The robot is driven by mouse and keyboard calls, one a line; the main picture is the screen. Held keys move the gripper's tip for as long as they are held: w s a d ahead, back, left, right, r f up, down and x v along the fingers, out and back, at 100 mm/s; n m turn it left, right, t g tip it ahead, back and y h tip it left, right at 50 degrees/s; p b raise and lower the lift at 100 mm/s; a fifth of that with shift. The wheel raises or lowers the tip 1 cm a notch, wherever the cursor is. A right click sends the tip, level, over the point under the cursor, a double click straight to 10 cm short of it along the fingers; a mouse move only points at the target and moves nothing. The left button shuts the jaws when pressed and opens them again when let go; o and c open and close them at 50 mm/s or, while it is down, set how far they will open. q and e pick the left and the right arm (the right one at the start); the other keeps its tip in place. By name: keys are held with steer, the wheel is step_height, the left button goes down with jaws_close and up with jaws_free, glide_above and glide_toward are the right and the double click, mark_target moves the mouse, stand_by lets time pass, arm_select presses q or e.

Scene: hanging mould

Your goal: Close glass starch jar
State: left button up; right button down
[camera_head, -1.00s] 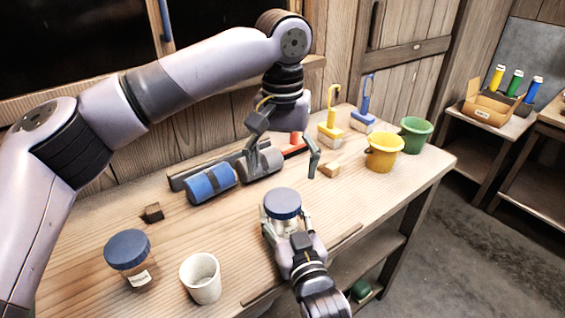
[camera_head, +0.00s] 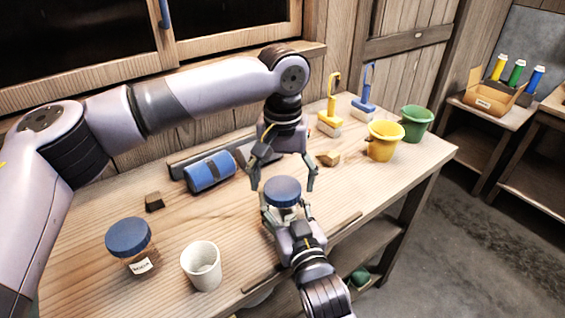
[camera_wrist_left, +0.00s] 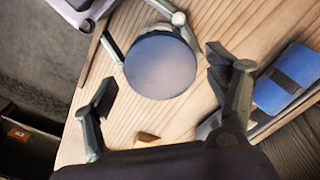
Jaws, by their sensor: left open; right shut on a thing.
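The glass starch jar (camera_head: 281,212) stands on the wooden bench with a blue lid (camera_head: 283,190) on its top. The lid also shows from above in the left wrist view (camera_wrist_left: 160,66). I cannot tell whether the lid is seated tight. My right gripper (camera_head: 281,211) is shut around the jar's glass body from the front; its fingers hide part of the glass. My left gripper (camera_head: 283,180) is open above and just behind the jar, fingers pointing down. In the left wrist view its open fingers (camera_wrist_left: 160,97) lie to either side of the lid, apart from it.
Another blue-lidded jar (camera_head: 129,247) and a white cup (camera_head: 202,267) stand at the front left. A blue roller (camera_head: 210,172) lies behind. Yellow (camera_head: 384,141) and green (camera_head: 416,123) buckets, brushes (camera_head: 330,118) and a wood piece (camera_head: 328,159) are at the right.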

arm_select(q)
steer(key=shift+f, duration=0.65)
steer(key=shift+c, duration=0.4)
steer(key=c, duration=1.1)
steer(key=m, duration=1.5)
steer(key=shift+m, duration=0.3)
steer(key=o, duration=1.2)
steer(key=shift+o, duration=0.2)
